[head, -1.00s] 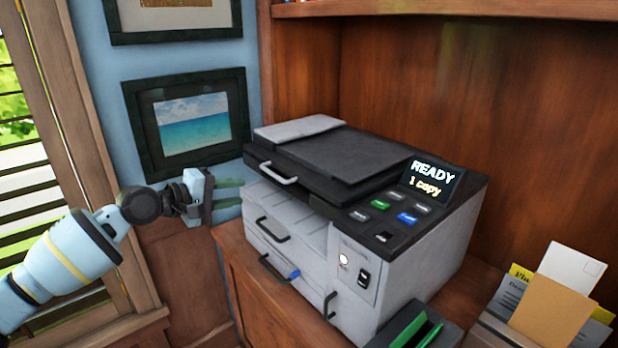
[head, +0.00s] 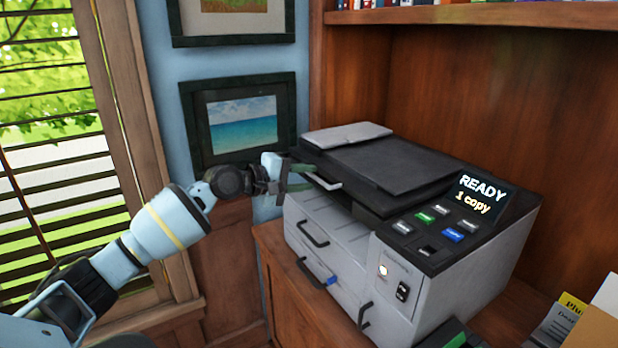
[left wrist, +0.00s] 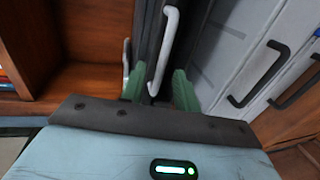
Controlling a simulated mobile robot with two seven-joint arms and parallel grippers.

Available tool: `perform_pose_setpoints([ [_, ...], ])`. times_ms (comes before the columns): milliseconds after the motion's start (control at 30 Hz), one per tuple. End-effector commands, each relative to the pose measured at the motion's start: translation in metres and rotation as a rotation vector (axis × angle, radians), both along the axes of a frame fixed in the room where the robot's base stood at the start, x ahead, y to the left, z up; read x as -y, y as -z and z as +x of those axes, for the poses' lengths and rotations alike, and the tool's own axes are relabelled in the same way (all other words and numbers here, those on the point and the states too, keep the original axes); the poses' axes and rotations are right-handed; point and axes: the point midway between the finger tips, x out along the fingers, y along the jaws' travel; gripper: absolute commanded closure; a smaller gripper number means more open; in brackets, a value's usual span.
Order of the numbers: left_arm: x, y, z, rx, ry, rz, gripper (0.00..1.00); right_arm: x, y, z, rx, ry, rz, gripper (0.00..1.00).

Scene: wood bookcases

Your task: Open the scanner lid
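The scanner (head: 345,245) is a grey and black printer on a wooden surface. Its black lid (head: 400,165) lies flat and closed on top. A pale lid handle (head: 326,184) sticks out at the lid's front left edge. My left gripper (head: 303,177) is at this handle, with its green fingers pointing at it. In the left wrist view the fingers are apart, and the near end of the handle (left wrist: 168,50) shows between them. I cannot tell whether either finger touches it. My right gripper is not in view.
Dark drawer handles (head: 312,235) stick out from the scanner's front below the lid. The control panel (head: 440,222) is right of the lid, with a screen reading "READY 1 copy". A shelf with books (head: 450,14) hangs above. Papers (head: 560,325) stand at the lower right.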

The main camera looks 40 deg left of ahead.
Motion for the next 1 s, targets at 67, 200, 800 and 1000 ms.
perform_pose_setpoints([
  [67, 0.003, 0.001, 0.007, 0.001, 0.001, -0.003, 0.69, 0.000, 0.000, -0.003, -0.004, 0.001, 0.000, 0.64],
  [200, 0.006, 0.003, 0.013, 0.000, 0.001, -0.001, 0.69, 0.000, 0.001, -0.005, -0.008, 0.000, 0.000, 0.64],
  [800, 0.007, 0.004, 0.015, -0.001, 0.001, 0.001, 1.00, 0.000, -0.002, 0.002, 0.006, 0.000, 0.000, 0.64],
  [1000, 0.007, 0.004, 0.015, -0.001, 0.001, 0.001, 1.00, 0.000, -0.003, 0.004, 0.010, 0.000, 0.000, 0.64],
])
